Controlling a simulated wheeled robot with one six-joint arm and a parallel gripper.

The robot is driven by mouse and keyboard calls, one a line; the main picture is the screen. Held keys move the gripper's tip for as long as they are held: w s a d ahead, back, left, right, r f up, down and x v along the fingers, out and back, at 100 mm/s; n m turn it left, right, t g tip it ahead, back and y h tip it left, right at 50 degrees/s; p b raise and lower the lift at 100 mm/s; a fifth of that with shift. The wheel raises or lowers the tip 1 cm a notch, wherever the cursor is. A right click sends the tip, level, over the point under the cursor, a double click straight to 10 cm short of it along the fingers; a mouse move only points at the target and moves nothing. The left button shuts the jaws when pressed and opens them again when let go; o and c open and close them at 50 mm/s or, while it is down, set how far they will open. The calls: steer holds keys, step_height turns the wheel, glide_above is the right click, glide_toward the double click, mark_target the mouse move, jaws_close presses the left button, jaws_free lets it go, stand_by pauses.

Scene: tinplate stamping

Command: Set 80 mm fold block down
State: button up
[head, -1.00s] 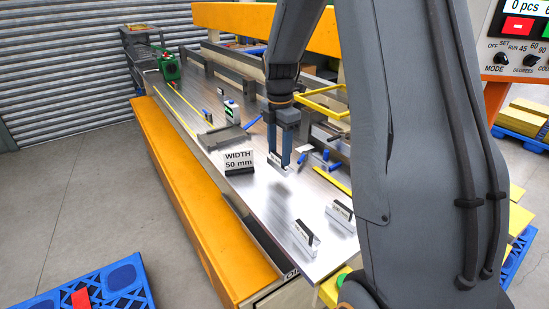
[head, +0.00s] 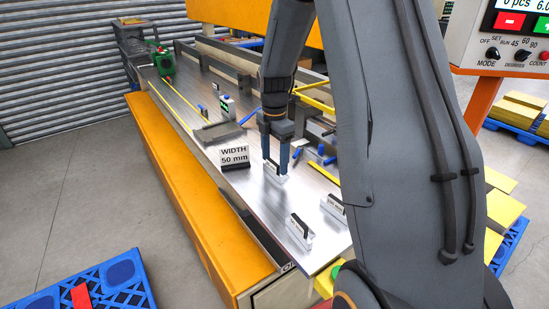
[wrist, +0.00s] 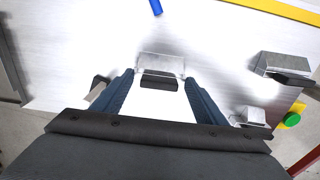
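A small metallic fold block (head: 274,179) with a dark and white label is between the two blue fingers of my gripper (head: 275,170), low over the bench top or on it; I cannot tell whether it touches. Its label is too small to read. In the wrist view the block (wrist: 160,65) spans the space between the fingertips, and my gripper (wrist: 160,82) appears shut on its ends. The steel bench top (head: 252,205) lies beneath it.
A "WIDTH 50 mm" sign (head: 235,157) stands left of the gripper. Two more labelled blocks stand nearer, one at the front (head: 299,231) and one beside my arm (head: 333,207). Blue and yellow tools lie behind to the right. Bare bench lies around the held block.

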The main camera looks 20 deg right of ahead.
step_height(320, 180, up, 12)
steer(key=b, duration=0.3)
steer(key=shift+r, duration=0.15)
stand_by(0.4)
stand_by(0.4)
